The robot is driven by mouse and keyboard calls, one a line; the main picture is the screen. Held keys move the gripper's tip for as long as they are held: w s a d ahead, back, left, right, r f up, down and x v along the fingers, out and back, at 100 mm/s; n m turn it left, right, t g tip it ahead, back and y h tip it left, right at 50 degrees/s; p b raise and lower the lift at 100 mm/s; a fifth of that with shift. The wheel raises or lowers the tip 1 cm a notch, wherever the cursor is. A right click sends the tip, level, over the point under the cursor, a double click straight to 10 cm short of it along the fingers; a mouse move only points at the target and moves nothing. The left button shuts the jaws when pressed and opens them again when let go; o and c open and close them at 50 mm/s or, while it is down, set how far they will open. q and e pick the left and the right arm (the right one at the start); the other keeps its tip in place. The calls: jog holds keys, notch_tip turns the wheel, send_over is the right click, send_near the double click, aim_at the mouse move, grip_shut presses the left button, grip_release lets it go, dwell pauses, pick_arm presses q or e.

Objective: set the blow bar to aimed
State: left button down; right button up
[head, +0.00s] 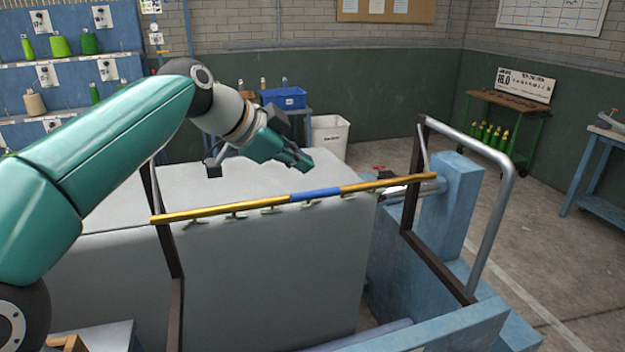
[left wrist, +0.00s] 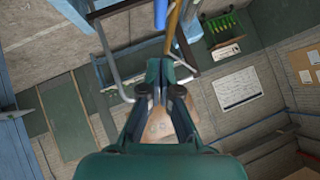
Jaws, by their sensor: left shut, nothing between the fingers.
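The blow bar (head: 240,209) is a long yellow tube with a blue sleeve (head: 316,195) at its middle. It runs across the head view between two dark upright frame arms, with several small green nozzles (head: 272,210) along its lower side. My left gripper (head: 305,163) is shut and empty, a little above and beyond the blue sleeve in the picture, apparently not touching it. In the left wrist view, the shut fingers (left wrist: 160,66) point toward the bar (left wrist: 174,28), and part of the blue sleeve (left wrist: 160,13) shows at the top edge. My right gripper is out of view.
A large grey block (head: 250,280) lies under and behind the bar. A grey bent tube (head: 500,205) and a blue post (head: 458,200) stand at the bar's right end. A white bin (head: 329,136) and a green cart (head: 505,115) stand farther back.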

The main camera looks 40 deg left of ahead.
aim_at(321, 190)
pick_arm(q)
jog(key=shift+w+a+f+p, duration=0.1)
jog(key=shift+w+a+f, duration=0.1)
jog(key=shift+w+f, duration=0.6)
jog(key=shift+w+a+f+p, duration=0.1)
jog(key=shift+w+a+f, duration=0.15)
jog(key=shift+f, duration=1.05)
jog(key=shift+w+a+f+p, duration=0.15)
jog(key=shift+w+f, duration=0.45)
jog(key=shift+f, duration=0.45)
